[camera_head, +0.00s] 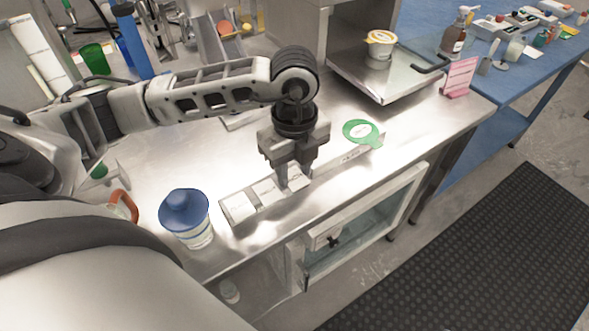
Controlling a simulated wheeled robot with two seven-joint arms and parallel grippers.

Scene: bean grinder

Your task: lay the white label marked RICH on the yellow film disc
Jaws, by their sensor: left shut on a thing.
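My left gripper (292,183) points straight down over a narrow grey tray (330,169) at the bench's front edge. It is shut on a white label (299,178) in the tray's third place; the fingers partly cover it, and its lettering is too small to read. Two other white labels, a left one (238,206) and a middle one (266,191), lie beside it in the tray. A yellow film disc (381,37) tops a white cup (378,54) on a metal plate at the back right, well away from the gripper. My right gripper is not in view.
A green disc (375,140) with a white middle lies behind the tray's right end. A blue-lidded container (186,212) stands at the front left. A pink sign (459,76) stands at the right edge. The metal plate (397,83) has a black handle (430,66). Bare bench lies between.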

